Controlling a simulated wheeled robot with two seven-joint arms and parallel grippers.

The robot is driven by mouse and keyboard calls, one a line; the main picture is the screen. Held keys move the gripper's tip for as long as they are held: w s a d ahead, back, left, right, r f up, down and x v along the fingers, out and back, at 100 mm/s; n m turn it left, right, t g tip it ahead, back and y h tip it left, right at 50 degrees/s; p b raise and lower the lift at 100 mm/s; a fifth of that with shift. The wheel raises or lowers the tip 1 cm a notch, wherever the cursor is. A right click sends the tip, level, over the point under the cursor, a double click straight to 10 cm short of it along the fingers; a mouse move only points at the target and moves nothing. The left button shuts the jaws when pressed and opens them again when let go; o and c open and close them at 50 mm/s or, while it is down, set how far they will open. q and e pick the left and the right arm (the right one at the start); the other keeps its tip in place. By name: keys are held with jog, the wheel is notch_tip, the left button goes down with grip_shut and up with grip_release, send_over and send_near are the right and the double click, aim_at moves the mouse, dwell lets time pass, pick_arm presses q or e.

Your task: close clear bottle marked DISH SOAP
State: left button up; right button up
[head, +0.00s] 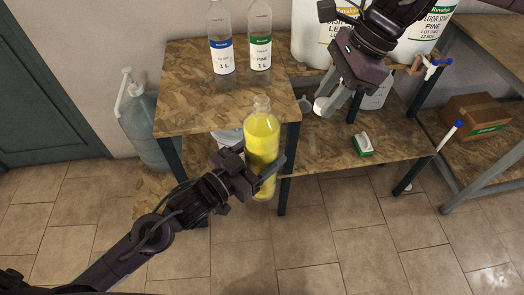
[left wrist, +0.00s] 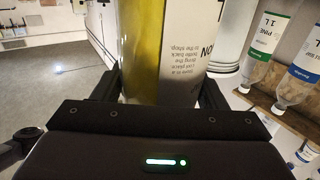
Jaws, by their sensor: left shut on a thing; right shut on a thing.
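The clear bottle (head: 262,142) holds yellow liquid and stands upright in front of the wooden table, its neck open with no cap on it. My left gripper (head: 262,176) is shut around its lower body. In the left wrist view the bottle (left wrist: 145,50) sits between the fingers, with part of a white label (left wrist: 193,50) showing; the product name is not readable. My right gripper (head: 338,98) is shut on a small white cap (head: 321,106). The cap is to the right of the bottle's neck, apart from it and at about the same picture height.
Two clear bottles, blue-labelled (head: 221,50) and green-labelled (head: 260,50), stand on the higher table (head: 190,95). White drums (head: 310,35) stand behind my right arm. A green-and-white brush-like thing (head: 363,145) lies on the lower shelf. A pump jug (head: 140,120) stands left.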

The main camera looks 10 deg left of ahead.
aim_at(256, 106)
jog(key=s+a+r+m+t, duration=0.1)
jog(key=s+a+r+m, duration=0.1)
jog(key=a+r, duration=0.7)
jog(key=shift+s+a+r+m, duration=0.2)
jog(key=shift+s+a+m, duration=0.15)
jog(key=shift+a+m, duration=0.55)
jog(key=shift+a+f, duration=0.1)
jog(key=shift+f, duration=1.85)
jog(key=shift+f, duration=0.9)
jog(key=shift+f, duration=0.55)
